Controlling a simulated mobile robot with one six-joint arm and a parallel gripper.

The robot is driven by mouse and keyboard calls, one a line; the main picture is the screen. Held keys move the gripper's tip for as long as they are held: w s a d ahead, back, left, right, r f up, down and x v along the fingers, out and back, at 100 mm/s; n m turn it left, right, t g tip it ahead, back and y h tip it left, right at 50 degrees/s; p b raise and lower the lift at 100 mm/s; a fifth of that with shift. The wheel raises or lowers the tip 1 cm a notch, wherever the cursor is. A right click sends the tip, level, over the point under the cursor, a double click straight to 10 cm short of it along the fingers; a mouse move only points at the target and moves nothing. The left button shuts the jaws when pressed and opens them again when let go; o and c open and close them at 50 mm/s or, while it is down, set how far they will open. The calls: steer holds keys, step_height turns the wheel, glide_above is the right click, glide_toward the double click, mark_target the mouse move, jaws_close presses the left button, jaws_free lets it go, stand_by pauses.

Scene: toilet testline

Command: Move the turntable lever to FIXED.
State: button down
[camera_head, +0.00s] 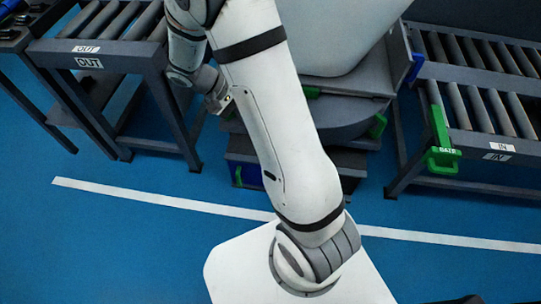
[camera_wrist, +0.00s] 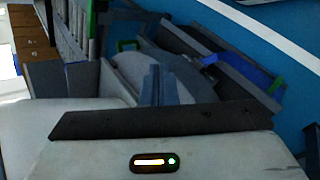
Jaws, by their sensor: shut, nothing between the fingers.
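The turntable (camera_head: 345,122) is a dark grey disc on a grey stand in the middle of the head view, partly behind my arm. In the wrist view the grey disc (camera_wrist: 190,75) lies beyond my fingers. Green tabs show at its right edge (camera_head: 378,126), near its top (camera_head: 312,92) and low on the stand (camera_head: 238,177). I cannot tell which is the lever, and no FIXED label is readable. My gripper (camera_wrist: 158,82) is shut and empty, its fingers over the disc in the picture; contact cannot be told.
A large white body (camera_head: 335,35) sits on the turntable. The OUT roller conveyor (camera_head: 88,50) stands left. The IN conveyor (camera_head: 490,155) stands right, with a green GATE handle (camera_head: 441,155). Blue floor with a white line (camera_head: 170,198) lies open in front.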

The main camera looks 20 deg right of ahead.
steer(key=w+f+n+t+h+b, duration=0.1)
steer(key=w+f+t+h+b, duration=0.1)
steer(key=f, duration=1.1)
steer(key=w+a+f+n+t+h+b, duration=0.1)
steer(key=f+b, duration=0.5)
steer(key=f, duration=0.8)
steer(key=w+a+f+t+h+b, duration=0.1)
steer(key=w+f+t+h+b, duration=0.2)
steer(key=f, duration=1)
steer(key=w+h+b, duration=0.1)
steer(key=h+b, duration=0.1)
steer(key=h, duration=0.1)
steer(key=shift+w+a+f+n, duration=0.15)
steer(key=shift+f+n, duration=0.1)
steer(key=shift+n, duration=0.15)
steer(key=d+b, duration=0.1)
steer(key=d, duration=0.6)
steer(key=w+d+b, duration=0.1)
steer(key=d, duration=0.2)
steer(key=shift+d+f+b, duration=0.1)
steer(key=shift+d+b, duration=0.15)
steer(key=shift+b, duration=0.1)
steer(key=shift+s+d+b, duration=0.15)
steer(key=shift+s+d, duration=0.1)
steer(key=shift+s, duration=0.65)
steer(key=shift+s+d+b, duration=0.15)
steer(key=shift+s+d, duration=0.1)
steer(key=shift+s, duration=0.65)
